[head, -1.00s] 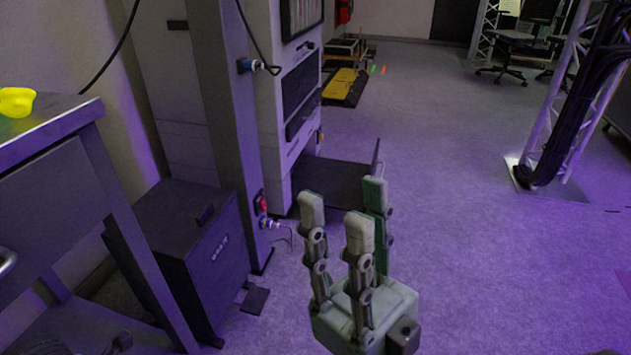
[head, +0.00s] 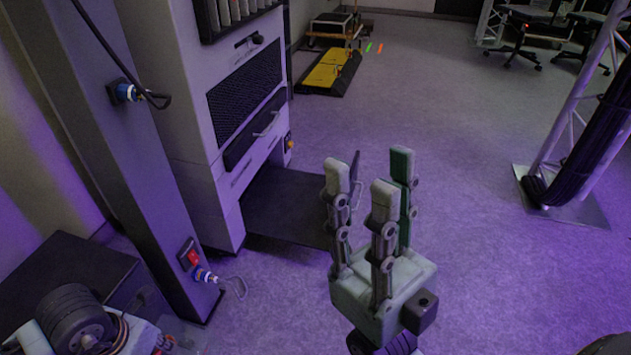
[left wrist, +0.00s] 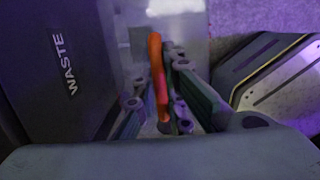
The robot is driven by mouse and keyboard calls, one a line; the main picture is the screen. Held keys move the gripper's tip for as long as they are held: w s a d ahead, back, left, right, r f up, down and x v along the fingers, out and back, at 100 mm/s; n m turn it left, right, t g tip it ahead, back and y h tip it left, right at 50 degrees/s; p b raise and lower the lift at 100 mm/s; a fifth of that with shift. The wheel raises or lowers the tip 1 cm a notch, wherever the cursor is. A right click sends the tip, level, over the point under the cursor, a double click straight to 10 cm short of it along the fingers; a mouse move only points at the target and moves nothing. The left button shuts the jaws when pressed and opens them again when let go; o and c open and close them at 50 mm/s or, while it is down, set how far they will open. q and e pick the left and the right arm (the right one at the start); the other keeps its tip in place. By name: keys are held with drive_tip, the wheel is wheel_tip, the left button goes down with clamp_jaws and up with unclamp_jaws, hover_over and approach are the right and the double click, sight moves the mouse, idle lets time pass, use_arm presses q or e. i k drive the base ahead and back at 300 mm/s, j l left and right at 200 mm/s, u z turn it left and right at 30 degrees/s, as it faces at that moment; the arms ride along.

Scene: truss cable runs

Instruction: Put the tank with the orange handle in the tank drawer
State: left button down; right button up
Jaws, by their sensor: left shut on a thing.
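In the left wrist view my left gripper (left wrist: 160,100) is shut on the orange handle (left wrist: 157,70) of the tank. The tank's body is not clear there. In the head view only part of my left arm shows at the bottom left; I see no orange handle there. My right gripper (head: 375,182) stands fingers up, open and empty. Behind it, at the foot of the grey cabinet (head: 215,165), a low dark tray (head: 285,208) with a raised front panel (head: 355,172) sticks out like a pulled-out drawer. I cannot tell for sure that it is the tank drawer.
A dark box (head: 60,270) stands at the lower left; a bin marked WASTE (left wrist: 95,80) shows in the left wrist view. A column (head: 135,180) with plugs and cables stands before the cabinet. A truss foot (head: 565,205) is at right. The middle floor is clear.

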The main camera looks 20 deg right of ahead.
sight(294, 201)
drive_tip(key=i+l, duration=0.5)
drive_tip(key=l, duration=0.2)
drive_tip(key=i+l+z, duration=0.15)
drive_tip(key=i+l, duration=0.4)
drive_tip(key=l, duration=0.2)
drive_tip(key=i+l, duration=0.55)
drive_tip(key=l+z, duration=0.05)
drive_tip(key=l, duration=0.05)
